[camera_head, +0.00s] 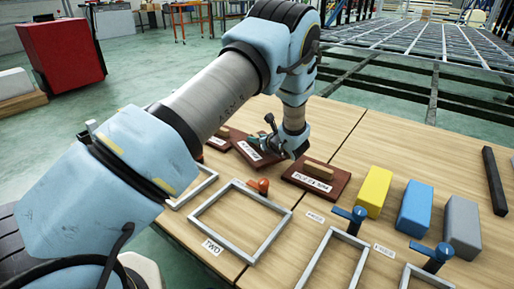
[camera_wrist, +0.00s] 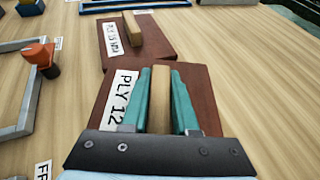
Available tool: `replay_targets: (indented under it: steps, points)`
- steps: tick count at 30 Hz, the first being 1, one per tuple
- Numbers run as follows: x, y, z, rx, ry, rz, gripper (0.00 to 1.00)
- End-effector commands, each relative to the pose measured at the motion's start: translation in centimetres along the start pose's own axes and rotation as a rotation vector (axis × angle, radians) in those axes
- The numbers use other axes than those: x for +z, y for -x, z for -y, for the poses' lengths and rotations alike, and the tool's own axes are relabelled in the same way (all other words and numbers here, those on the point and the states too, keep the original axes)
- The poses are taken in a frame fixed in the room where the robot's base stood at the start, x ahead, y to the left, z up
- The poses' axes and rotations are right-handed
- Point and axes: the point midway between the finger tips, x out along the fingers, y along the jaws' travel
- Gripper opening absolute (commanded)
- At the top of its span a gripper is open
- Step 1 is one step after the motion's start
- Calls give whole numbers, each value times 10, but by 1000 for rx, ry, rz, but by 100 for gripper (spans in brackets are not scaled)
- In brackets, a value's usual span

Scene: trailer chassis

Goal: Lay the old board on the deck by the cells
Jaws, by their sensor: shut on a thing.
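My gripper (camera_wrist: 161,72) is shut on the wooden handle of a dark red-brown board (camera_wrist: 107,85) labelled "PLY 12". In the head view this board (camera_head: 237,140) is partly hidden by my gripper (camera_head: 271,149). I cannot tell whether it is lifted or rests on the deck (camera_head: 335,115). A second red-brown board (camera_head: 333,188) with a wooden handle lies to its right; its small label seems to end in "NEW". It also shows beyond the held board in the wrist view (camera_wrist: 155,35). The cells, grey rectangular frames (camera_head: 240,222), lie nearer on the deck.
Yellow (camera_head: 374,190), blue (camera_head: 414,207) and grey (camera_head: 462,226) blocks stand at the right, with a black bar (camera_head: 494,180) beyond. Orange (camera_head: 259,186) and blue (camera_head: 351,215) knobbed parts sit by the frames. Bare deck lies behind the boards. Open metal framework (camera_head: 430,90) is farther back.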

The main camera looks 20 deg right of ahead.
Motion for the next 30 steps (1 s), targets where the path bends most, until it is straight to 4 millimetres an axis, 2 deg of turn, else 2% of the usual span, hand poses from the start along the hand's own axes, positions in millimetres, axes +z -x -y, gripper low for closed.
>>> replay_targets:
  steps: [6,18,19,26,30]
  points:
    - [-28,-12,-1,2,0,1,0]
    - [-33,-14,0,1,0,2,0]
    - [-32,-13,0,1,0,0,31]
    - [-32,-13,-1,1,-1,0,57]
    - [-32,-13,-1,1,-1,0,57]
